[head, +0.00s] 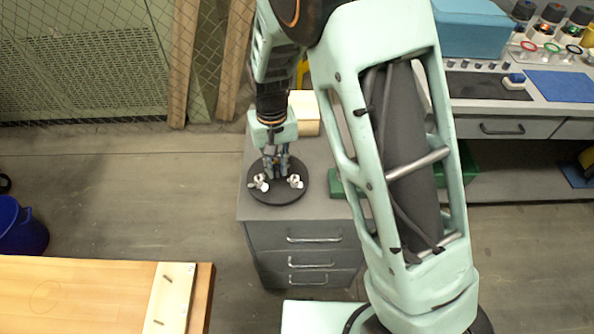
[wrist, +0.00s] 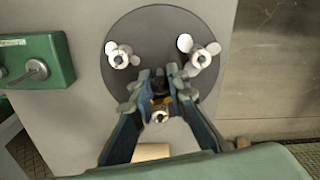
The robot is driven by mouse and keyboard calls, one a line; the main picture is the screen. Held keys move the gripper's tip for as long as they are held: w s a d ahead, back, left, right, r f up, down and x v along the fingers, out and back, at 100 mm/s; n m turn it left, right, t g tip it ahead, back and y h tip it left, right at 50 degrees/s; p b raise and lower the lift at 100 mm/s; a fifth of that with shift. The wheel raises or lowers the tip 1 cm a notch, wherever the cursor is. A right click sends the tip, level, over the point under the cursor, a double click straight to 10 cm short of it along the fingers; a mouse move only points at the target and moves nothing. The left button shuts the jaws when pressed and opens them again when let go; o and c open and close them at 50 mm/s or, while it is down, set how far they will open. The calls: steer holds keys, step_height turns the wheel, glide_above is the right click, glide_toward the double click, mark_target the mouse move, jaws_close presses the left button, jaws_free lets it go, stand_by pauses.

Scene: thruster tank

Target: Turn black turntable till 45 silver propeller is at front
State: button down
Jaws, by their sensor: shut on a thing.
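The black turntable (head: 278,200) is a round disc on top of the grey cabinet; it also shows in the wrist view (wrist: 165,25). Silver propellers stand on it: one at front left (head: 260,182) and one at front right (head: 295,181) in the head view. In the wrist view they are the upper left propeller (wrist: 119,56) and upper right propeller (wrist: 203,56), with another silver hub (wrist: 160,116) between my fingers. My gripper (wrist: 159,77) is shut near the disc's middle, on a dark part of the turntable mostly hidden by the fingers. No number is readable.
A green box (wrist: 38,65) with a metal knob stands beside the turntable in the wrist view. A pale wooden block (head: 305,112) lies behind my gripper. A wooden table (head: 80,295) is at lower left, with open floor between it and the cabinet (head: 300,235).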

steer(key=shift+m, duration=0.4)
steer(key=shift+m+p, duration=0.7)
steer(key=shift+m, duration=1)
steer(key=shift+r, duration=0.1)
steer(key=shift+m+p, duration=0.8)
steer(key=shift+m, duration=1)
